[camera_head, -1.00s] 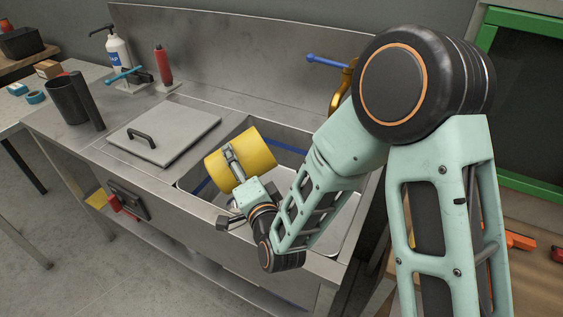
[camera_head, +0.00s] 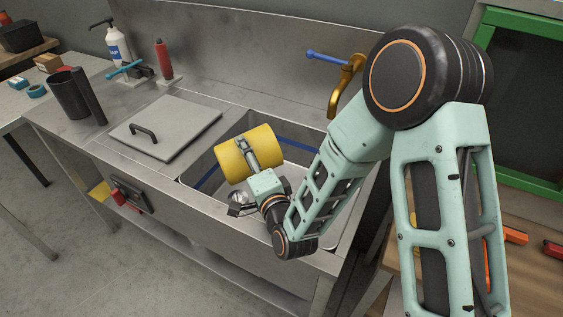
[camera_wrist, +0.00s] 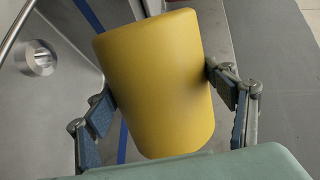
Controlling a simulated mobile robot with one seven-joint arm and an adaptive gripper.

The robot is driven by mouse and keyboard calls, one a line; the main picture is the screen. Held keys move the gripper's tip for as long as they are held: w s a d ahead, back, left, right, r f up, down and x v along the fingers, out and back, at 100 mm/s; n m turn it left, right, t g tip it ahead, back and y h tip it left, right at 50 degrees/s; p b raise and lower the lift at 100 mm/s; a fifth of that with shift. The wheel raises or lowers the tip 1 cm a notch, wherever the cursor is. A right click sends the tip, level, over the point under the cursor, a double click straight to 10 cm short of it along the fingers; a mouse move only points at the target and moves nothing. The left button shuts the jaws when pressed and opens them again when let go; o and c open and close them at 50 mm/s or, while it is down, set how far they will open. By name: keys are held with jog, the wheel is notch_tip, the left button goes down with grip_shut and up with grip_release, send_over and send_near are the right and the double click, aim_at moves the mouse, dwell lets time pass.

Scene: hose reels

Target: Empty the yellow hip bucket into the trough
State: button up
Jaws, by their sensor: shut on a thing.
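The yellow hip bucket (camera_head: 247,153) is held tipped on its side over the open steel trough (camera_head: 305,152), at its near left part. My gripper (camera_head: 240,160) is shut on the bucket. In the wrist view the bucket (camera_wrist: 155,85) sits between my two finger pads (camera_wrist: 162,97), one against each side. Its mouth and inside are hidden in both views, so I cannot tell what it holds. A round metal drain (camera_wrist: 40,60) shows on the trough floor to the left of the bucket in the wrist view.
A brass tap (camera_head: 343,85) with a blue lever stands at the trough's back right. A grey lid (camera_head: 168,125) with a black handle covers the counter to the left. A dark cup (camera_head: 70,92), a white bottle (camera_head: 117,47) and a red bottle (camera_head: 163,60) stand further left.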

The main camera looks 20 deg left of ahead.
aim_at(262, 139)
jog(key=shift+w+d+r+m, duration=0.2)
jog(key=shift+w+r+m, duration=0.05)
jog(key=shift+r+m, duration=0.3)
jog(key=shift+w+d+r+m, duration=0.2)
jog(key=shift+r+m, duration=0.2)
jog(key=shift+m, duration=0.15)
dwell(1.2)
jog(key=shift+a+r, duration=0.15)
jog(key=shift+r+m, duration=0.1)
jog(key=shift+m, duration=0.2)
